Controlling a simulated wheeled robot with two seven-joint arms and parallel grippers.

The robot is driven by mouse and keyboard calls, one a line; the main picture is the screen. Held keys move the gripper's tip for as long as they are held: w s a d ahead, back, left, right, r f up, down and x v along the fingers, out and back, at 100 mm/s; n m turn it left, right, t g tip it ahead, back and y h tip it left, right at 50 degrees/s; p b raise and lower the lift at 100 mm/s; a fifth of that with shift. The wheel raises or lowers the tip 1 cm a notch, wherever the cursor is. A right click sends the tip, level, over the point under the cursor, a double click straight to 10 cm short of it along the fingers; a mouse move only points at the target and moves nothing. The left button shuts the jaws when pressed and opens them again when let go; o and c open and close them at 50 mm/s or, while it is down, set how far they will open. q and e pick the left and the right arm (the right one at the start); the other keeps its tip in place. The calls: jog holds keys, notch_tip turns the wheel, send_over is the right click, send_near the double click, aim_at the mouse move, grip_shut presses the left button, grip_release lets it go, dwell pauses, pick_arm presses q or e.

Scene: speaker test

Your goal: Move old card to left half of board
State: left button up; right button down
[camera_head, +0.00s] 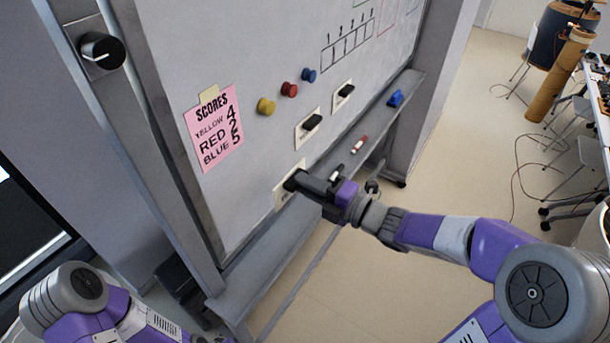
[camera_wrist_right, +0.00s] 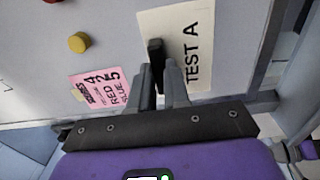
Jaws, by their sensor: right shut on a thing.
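A cream card (camera_head: 281,201) with a black grip piece is on the whiteboard (camera_head: 215,45), low down near the tray edge. In the right wrist view the card (camera_wrist_right: 202,30) reads "TEST A". My right gripper (camera_head: 302,184) is shut on the card's black grip piece (camera_wrist_right: 155,52), and its fingers hide part of the card. Two similar cards with black grip pieces, one in the middle (camera_head: 299,138) and one farther up (camera_head: 337,104), are on the board. I cannot tell from lettering which card is old. My left gripper is out of view.
A pink scores sheet (camera_head: 215,130) is on the board, beside yellow (camera_head: 266,106), red (camera_head: 289,89) and blue (camera_head: 309,75) round magnets. A red-and-white marker (camera_head: 359,145) and a blue eraser (camera_head: 396,98) lie along the tray (camera_head: 405,88).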

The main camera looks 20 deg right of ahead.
aim_at(290, 176)
jog(key=shift+x, duration=2.15)
jog(key=shift+w+a+f, duration=0.1)
jog(key=shift+w+a, duration=0.35)
jog(key=shift+a, duration=0.05)
jog(key=shift+b+x, duration=0.55)
jog(key=shift+x, duration=0.25)
jog(key=shift+w+a, duration=0.25)
jog(key=shift+w, duration=0.1)
jog(key=c, duration=1)
grip_release()
jog(key=shift+o, duration=0.2)
jog(key=o, duration=0.3)
